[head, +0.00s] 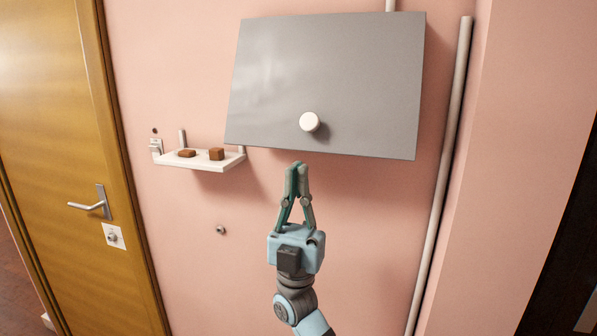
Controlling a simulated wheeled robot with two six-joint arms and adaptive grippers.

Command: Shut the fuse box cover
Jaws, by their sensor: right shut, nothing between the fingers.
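The fuse box cover (335,75) is a grey flat panel on the pink wall, in the upper middle of the head view. A round white knob (310,122) sits near its lower edge. The panel looks slightly tilted, and I cannot tell how far its lower edge stands from the wall. The box behind it is hidden. My right gripper (297,167) is shut and empty, pointing up just below the cover's lower edge and the knob, with no clear contact. My left gripper is not in view.
A small white shelf (205,163) with two brown blocks is on the wall to the left. A wooden door (55,120) with a metal handle (92,204) stands at far left. A vertical pipe (447,165) runs right of the cover. The wall below the cover is mostly clear.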

